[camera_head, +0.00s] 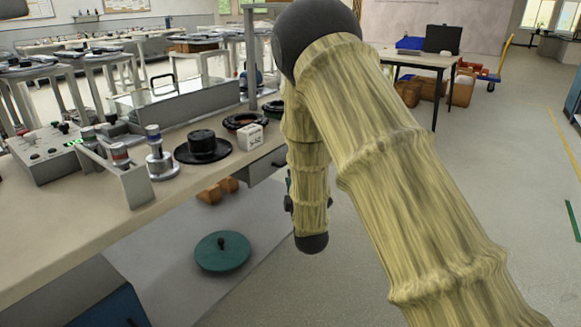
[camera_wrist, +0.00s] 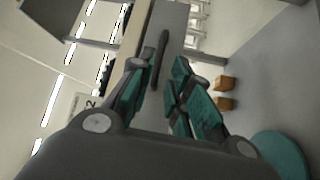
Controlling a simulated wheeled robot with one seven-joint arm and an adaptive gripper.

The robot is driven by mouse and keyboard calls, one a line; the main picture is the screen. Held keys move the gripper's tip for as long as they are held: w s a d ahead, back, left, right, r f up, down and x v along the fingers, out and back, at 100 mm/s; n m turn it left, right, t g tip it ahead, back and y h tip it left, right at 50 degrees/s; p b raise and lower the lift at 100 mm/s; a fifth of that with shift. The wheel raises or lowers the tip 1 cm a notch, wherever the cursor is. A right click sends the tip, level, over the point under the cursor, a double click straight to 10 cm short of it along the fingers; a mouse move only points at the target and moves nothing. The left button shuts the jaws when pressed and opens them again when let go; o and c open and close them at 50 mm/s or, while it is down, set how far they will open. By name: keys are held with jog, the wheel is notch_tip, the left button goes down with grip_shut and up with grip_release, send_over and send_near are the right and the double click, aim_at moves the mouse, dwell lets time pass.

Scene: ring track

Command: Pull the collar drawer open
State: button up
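The collar drawer is the grey drawer front (camera_head: 262,168) under the bench's right end, partly hidden behind my arm. In the wrist view the grey drawer front (camera_wrist: 177,22) faces my gripper, with a dark bar handle (camera_wrist: 163,52) on it. My gripper (camera_wrist: 164,60) is open, with a teal-padded finger on each side of the handle in the picture. I cannot tell whether either finger touches the handle. The drawer looks shut. In the head view my gripper is mostly hidden behind my arm.
The bench top (camera_head: 60,225) carries a white cube (camera_head: 250,137), a black flanged part (camera_head: 202,148), dark rings (camera_head: 243,120) and a control box (camera_head: 45,155). A teal disc (camera_head: 222,251) and brown blocks (camera_head: 217,190) lie below the bench.

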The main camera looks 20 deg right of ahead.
jog(key=w+d+r+b, duration=0.1)
jog(key=w, duration=0.7)
jog(key=shift+w, duration=0.4)
jog(key=shift+d+r, duration=0.1)
grip_shut()
